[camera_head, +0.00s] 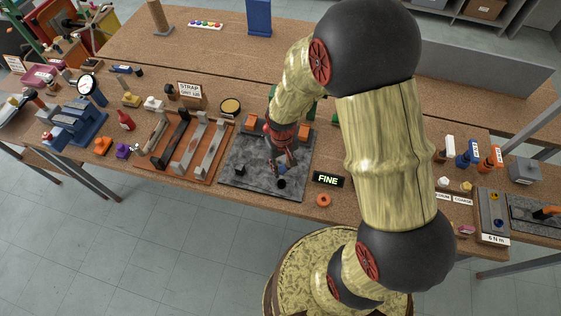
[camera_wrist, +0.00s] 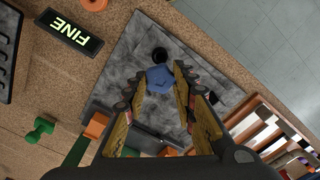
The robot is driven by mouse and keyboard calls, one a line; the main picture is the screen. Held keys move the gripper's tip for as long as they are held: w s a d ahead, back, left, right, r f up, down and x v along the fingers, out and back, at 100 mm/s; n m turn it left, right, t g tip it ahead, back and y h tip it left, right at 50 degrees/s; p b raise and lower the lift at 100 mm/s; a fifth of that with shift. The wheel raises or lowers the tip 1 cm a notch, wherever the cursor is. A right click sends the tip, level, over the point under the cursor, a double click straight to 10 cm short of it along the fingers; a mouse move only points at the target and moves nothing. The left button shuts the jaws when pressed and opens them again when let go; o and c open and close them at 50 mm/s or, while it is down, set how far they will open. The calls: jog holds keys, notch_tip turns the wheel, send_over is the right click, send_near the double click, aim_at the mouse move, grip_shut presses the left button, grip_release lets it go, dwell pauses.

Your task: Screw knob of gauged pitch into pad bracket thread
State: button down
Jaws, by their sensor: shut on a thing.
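My gripper (camera_head: 284,166) reaches down over the grey stone-like slab (camera_head: 236,186). In the wrist view its fingers (camera_wrist: 164,78) close around a blue faceted piece (camera_wrist: 160,80), which may be the knob. The blue piece also shows small in the head view (camera_head: 282,170). A black round part (camera_wrist: 159,54) sits just beyond it; whether the two are joined, I cannot tell. The pad bracket and its thread cannot be made out clearly. A black display reading FINE (camera_head: 328,180) lies right of the slab and shows in the wrist view (camera_wrist: 68,31).
A small black block (camera_head: 240,170) stands on the slab's left part. An orange tray (camera_head: 160,163) with metal bars lies to the left. An orange ring (camera_head: 323,200) lies near the front edge. Fine and coarse labels and a 6 Nm block (camera_head: 493,222) are at right.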

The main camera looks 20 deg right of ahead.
aim_at(282, 168)
jog(key=shift+f, duration=0.1)
jog(key=shift+f+b, duration=2.05)
jog(key=shift+f, duration=0.75)
jog(key=shift+f, duration=0.3)
jog(key=shift+f+b, duration=0.35)
jog(key=shift+b, duration=0.05)
jog(key=shift+f+b, duration=0.45)
jog(key=shift+f, duration=0.25)
jog(key=c, duration=1.4)
grip_release()
notch_tip(282, 168, up, 12)
